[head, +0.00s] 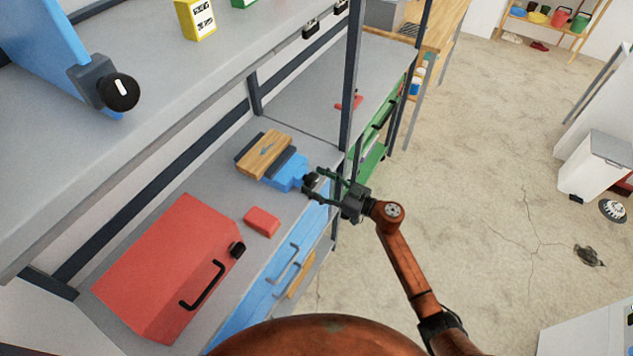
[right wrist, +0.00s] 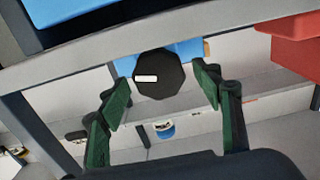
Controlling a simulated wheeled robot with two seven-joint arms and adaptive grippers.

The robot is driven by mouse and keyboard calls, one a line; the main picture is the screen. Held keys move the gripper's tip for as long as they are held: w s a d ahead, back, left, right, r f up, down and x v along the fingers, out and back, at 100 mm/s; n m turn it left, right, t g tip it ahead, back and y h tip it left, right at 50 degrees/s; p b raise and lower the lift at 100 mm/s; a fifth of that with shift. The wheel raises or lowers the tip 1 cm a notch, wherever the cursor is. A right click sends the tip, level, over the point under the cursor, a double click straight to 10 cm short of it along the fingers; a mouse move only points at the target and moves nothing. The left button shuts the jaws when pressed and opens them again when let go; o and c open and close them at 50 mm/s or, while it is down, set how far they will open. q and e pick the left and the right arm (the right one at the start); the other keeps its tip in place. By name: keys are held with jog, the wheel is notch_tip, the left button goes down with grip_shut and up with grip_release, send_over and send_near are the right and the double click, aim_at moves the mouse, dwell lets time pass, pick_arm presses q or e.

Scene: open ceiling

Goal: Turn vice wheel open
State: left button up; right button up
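The vice (head: 285,173) is blue and grey with a wooden block (head: 263,154) on its jaws, on the lower grey bench. Its dark wheel (head: 311,181) points toward my right gripper (head: 318,183) and is partly hidden by the fingers. In the right wrist view the black faceted wheel (right wrist: 160,82) with a white mark sits between the green finger pads of my right gripper (right wrist: 165,90). The fingers are apart, with gaps on both sides of the wheel. My left gripper is out of view.
A red toolbox (head: 165,265) and a small red box (head: 262,221) stand on the same bench. A dark upright post (head: 352,80) rises close beside the vice. An upper shelf (head: 200,100) holds a blue thing with a black knob (head: 119,92).

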jog(key=c, duration=1.1)
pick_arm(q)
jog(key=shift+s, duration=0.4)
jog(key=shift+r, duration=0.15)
pick_arm(e)
jog(key=shift+n, duration=0.4)
jog(key=shift+n+p, duration=0.45)
jog(key=shift+n, duration=0.45)
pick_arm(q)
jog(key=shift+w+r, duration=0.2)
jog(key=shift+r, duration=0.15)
pick_arm(e)
jog(key=shift+s+f+n, duration=0.1)
jog(key=shift+s+n, duration=0.05)
jog(key=shift+n, duration=2.15)
